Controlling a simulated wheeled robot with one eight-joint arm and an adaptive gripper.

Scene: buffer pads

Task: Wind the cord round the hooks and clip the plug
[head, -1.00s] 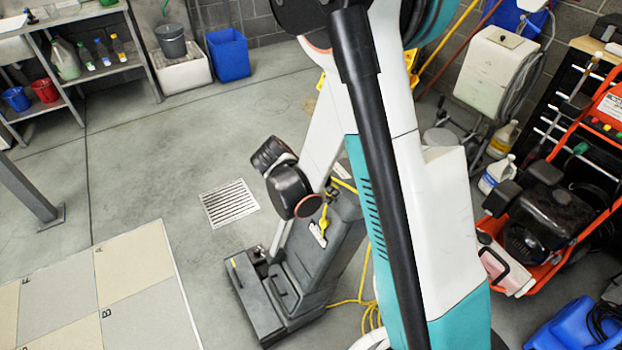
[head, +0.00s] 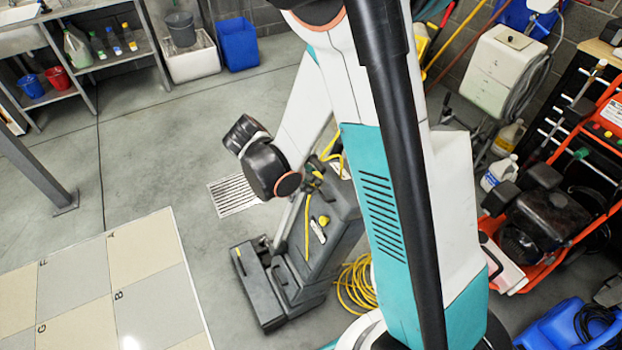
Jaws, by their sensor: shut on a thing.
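The grey floor machine (head: 335,215) stands on the concrete floor in the middle, partly behind my arm. A yellow cord (head: 335,158) shows near its upper end, and a strand runs down its left side. Loose yellow loops (head: 357,285) lie on the floor to its right, partly covered by my arm. A small yellow piece (head: 323,220) sits on the body above a white label; I cannot tell whether it is the plug. The hooks cannot be made out. My black wrist joint is left of the machine's top; my gripper is hidden behind my arm.
Pale floor tiles (head: 135,245) lie at lower left, near a floor drain (head: 233,194). An orange-framed machine (head: 545,230) and a blue machine (head: 570,325) stand at right. Shelving (head: 100,55) and a blue bin (head: 232,45) are at the back.

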